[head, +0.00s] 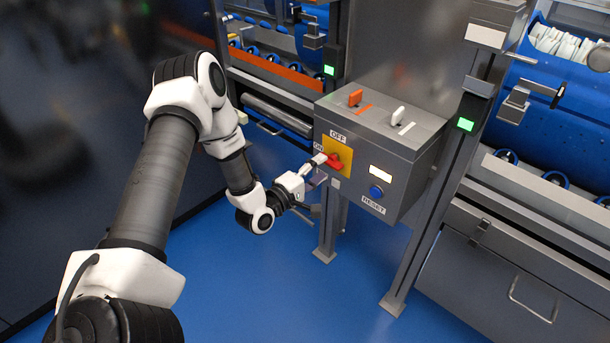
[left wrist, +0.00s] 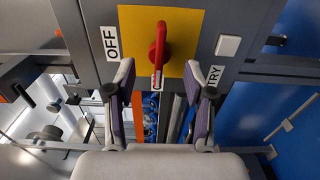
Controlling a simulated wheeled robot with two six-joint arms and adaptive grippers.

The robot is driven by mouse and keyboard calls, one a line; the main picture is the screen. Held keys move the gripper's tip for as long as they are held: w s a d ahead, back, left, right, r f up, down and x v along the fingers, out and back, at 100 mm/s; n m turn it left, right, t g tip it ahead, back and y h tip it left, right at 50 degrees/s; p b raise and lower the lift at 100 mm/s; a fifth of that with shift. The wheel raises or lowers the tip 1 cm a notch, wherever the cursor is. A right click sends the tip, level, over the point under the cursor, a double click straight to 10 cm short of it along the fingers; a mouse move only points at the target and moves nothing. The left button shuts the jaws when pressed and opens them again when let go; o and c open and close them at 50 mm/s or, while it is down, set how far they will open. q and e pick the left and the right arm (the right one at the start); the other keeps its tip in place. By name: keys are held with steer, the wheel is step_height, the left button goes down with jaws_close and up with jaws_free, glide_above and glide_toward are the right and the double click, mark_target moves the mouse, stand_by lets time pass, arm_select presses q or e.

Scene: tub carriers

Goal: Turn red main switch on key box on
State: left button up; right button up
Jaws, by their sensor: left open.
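The red main switch (head: 334,161) is a handle on a yellow plate (head: 344,151) on the front of the grey key box (head: 365,140). In the left wrist view the red handle (left wrist: 160,45) stands upright in the picture, with the OFF label at left and a partly hidden label at right. In the head view it lies roughly sideways, its end toward the partly covered ON label at left. My left gripper (head: 318,167) is open in front of the switch. In the left wrist view its fingers (left wrist: 158,70) are on either side of the handle's lower end, with gaps. My right gripper is out of view.
The box's top carries an orange key (head: 355,98) and a white key (head: 398,115). A blue RESET button (head: 376,191) is on its front. Grey posts with green lights (head: 466,124) and blue machinery flank it. Blue floor (head: 240,280) is open below.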

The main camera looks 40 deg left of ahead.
arm_select(q)
steer(key=s, duration=0.7)
steer(key=shift+s+a, duration=0.25)
steer(key=s+d+f+m+g+h+p, duration=0.2)
steer(key=d+m+g+p, duration=0.1)
steer(key=d, duration=0.4)
steer(key=s+d+f+m+g+h+p, duration=0.1)
steer(key=d+f+m+g+h+p, duration=0.15)
steer(key=d, duration=0.55)
steer(key=s+d+f+m+g+y+p, duration=0.1)
steer(key=s+d+f+m+g, duration=0.15)
steer(key=s, duration=0.25)
steer(key=s+d+f+m+g+y+p, duration=0.1)
steer(key=s+f+m+g, duration=0.1)
steer(key=s+f+g, duration=0.25)
steer(key=s+a+f+m+g+y, duration=0.1)
steer(key=s+m+g, duration=0.1)
steer(key=s, duration=0.4)
steer(key=s+a+f+m+g+y, duration=0.1)
steer(key=s+a+m+g+y, duration=0.1)
steer(key=s, duration=0.5)
steer(key=m+g, duration=0.1)
steer(key=m, duration=0.1)
steer(key=shift+a+m+g, duration=0.3)
steer(key=shift+m+g, duration=0.05)
steer(key=shift+m, duration=0.05)
steer(key=shift+f+y, duration=0.1)
steer(key=shift+y, duration=0.25)
